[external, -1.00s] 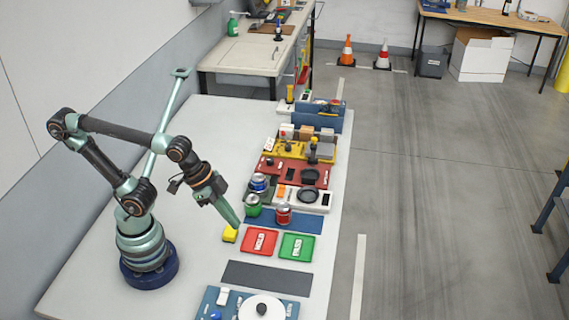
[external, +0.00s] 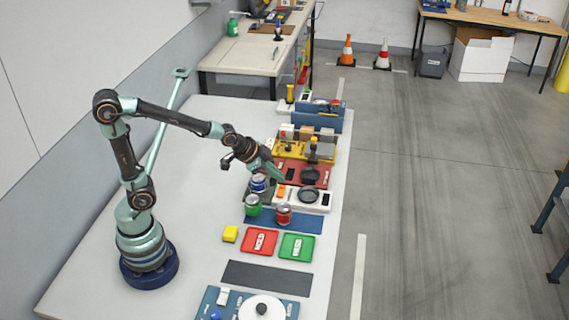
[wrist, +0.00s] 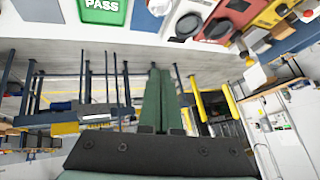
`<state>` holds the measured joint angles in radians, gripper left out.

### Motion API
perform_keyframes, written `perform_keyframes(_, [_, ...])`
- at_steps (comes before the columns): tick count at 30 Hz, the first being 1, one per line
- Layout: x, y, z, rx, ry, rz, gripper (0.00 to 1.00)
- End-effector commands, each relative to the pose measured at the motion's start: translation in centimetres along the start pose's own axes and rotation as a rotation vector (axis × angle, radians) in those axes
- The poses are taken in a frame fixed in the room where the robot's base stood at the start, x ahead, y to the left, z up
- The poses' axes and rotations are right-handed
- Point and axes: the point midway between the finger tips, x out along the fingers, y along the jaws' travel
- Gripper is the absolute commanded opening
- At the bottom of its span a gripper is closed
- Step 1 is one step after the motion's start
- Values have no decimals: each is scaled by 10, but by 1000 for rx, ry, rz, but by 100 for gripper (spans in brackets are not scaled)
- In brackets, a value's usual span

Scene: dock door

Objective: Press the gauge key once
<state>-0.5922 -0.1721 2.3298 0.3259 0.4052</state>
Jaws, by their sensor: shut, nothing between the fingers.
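My gripper (external: 280,175) is shut and empty. In the external view it hangs over the front edge of the red unit (external: 322,183), near the blue can (external: 258,183). I cannot tell whether it touches anything. Its closed green fingers also show in the wrist view (wrist: 158,75). A white unit (external: 326,198) with an orange patch (external: 281,190) and a black round part (external: 308,195) lies just in front of the red unit. No part is readable as the gauge key; it may be on one of these units, too small to tell or hidden.
A green can (external: 252,204) and a red can (external: 283,214) stand by the blue mat (external: 310,223). A yellow unit (external: 290,152) is behind.

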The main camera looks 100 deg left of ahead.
Motion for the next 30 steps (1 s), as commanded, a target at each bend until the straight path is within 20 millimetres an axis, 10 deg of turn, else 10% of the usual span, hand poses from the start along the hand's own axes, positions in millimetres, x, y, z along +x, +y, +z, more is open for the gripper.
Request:
perform_keyframes(15, [70,-177,98,-36,-49,-296,0])
perform_keyframes(30, [76,-205,124,-34,-64,-353,0])
